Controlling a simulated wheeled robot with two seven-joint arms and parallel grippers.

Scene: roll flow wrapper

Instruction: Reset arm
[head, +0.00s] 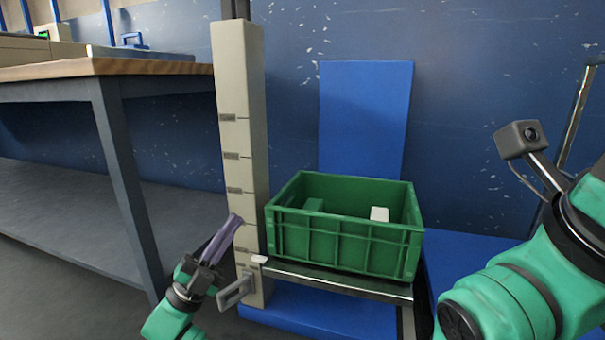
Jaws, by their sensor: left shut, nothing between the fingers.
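My left gripper (233,222) is in the lower left-centre of the head view. Its purple-grey fingers are together with nothing between them, pointing up and to the right. The fingertips show in front of the lower part of a beige post (240,130); I cannot tell whether they touch it. My right arm (510,300) fills the lower right, and its gripper is outside the picture.
A green crate (340,247) with a few small items inside sits on a dark shelf (345,285) right of the post. A grey bracket (234,292) is at the post's foot. A wood-topped table (100,68) stands at the left. Grey floor lies below.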

